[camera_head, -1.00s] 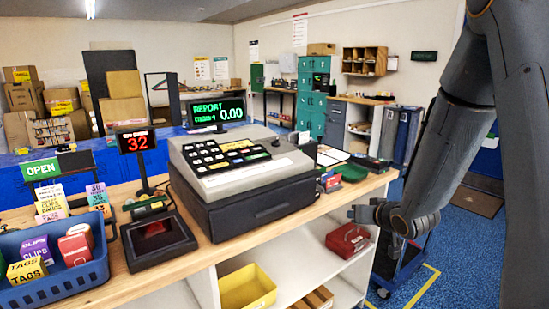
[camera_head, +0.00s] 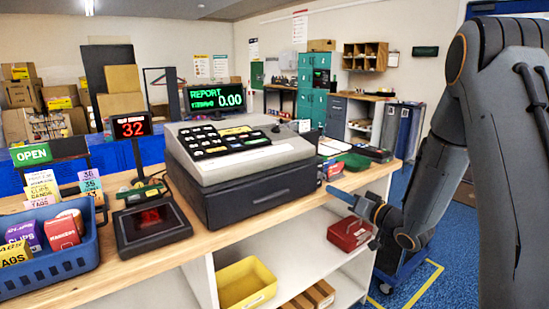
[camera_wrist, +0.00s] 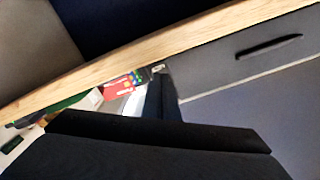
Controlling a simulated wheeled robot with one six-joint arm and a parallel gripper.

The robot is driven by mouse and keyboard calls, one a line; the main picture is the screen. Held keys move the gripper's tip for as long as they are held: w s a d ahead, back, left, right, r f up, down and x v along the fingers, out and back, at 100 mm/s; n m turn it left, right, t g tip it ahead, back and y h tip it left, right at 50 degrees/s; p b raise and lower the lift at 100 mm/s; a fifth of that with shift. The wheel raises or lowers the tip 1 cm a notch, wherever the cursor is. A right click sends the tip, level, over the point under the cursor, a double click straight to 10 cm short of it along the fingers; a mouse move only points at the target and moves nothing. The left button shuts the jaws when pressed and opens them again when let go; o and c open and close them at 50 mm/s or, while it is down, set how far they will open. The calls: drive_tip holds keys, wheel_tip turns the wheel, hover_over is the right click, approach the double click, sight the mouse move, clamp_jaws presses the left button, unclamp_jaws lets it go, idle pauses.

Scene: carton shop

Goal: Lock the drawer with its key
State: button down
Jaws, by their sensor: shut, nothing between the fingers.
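The cash register (camera_head: 240,155) stands on the wooden counter. Its dark drawer (camera_head: 262,200) looks shut in its front, and the drawer handle (camera_wrist: 268,46) shows at the upper right of the wrist view. My gripper (camera_head: 342,194) is shut and empty, in front of the counter's right part, to the right of the register and apart from it. In the wrist view my gripper (camera_wrist: 160,90) points towards the counter edge. A small pale item (camera_wrist: 158,68) shows beyond its tips; I cannot tell whether it is a key. No key is clearly recognisable in either view.
Small cards and boxes (camera_wrist: 122,84) lie on the counter beside the register. A red box (camera_head: 348,232) and a yellow bin (camera_head: 246,284) sit on the shelf below.

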drive_tip(key=shift+x, duration=1.2)
drive_tip(key=shift+r, duration=0.3)
drive_tip(key=shift+s+a+r+p, duration=0.3)
drive_tip(key=shift+a+p, duration=0.15)
drive_tip(key=shift+p, duration=0.7)
drive_tip(key=shift+f, duration=0.2)
drive_tip(key=p+v, duration=0.1)
drive_tip(key=v, duration=0.5)
drive_tip(key=shift+s+a+f+p, duration=0.2)
drive_tip(key=shift+s+f+p, duration=0.1)
drive_tip(key=shift+p, duration=0.1)
drive_tip(key=shift+w, duration=0.1)
